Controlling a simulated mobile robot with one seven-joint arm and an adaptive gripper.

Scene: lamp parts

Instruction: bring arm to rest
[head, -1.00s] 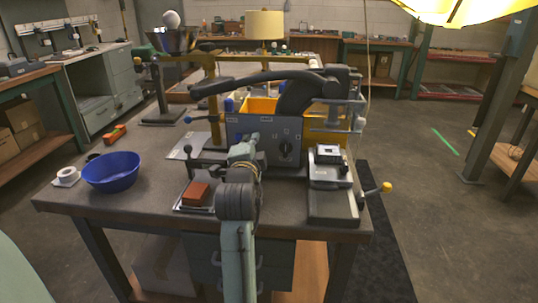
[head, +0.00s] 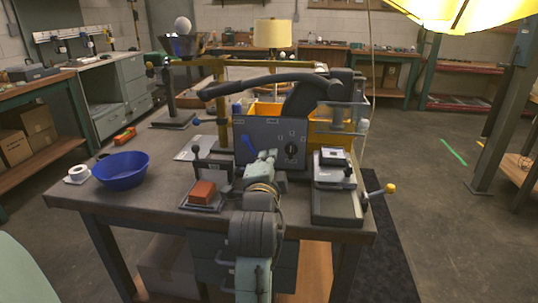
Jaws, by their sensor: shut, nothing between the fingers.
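My arm rises from the bottom middle of the head view and reaches away over the front of the grey workbench (head: 150,203). My gripper (head: 263,157) is at its far end, small and foreshortened, in front of the grey machine panel with a black dial (head: 291,149). It is shut, with nothing seen in it. The fingertips are hard to make out against the panel. Whether it touches the panel cannot be told. A cream lampshade (head: 273,33) and a white globe (head: 183,24) over a dark funnel stand farther back.
A blue bowl (head: 121,171) and a white roll (head: 78,173) lie at the bench's left. A red-brown block (head: 202,192) sits left of my arm. A grey device with a yellow-knobbed lever (head: 389,188) stands at the right edge. Open floor lies to the right.

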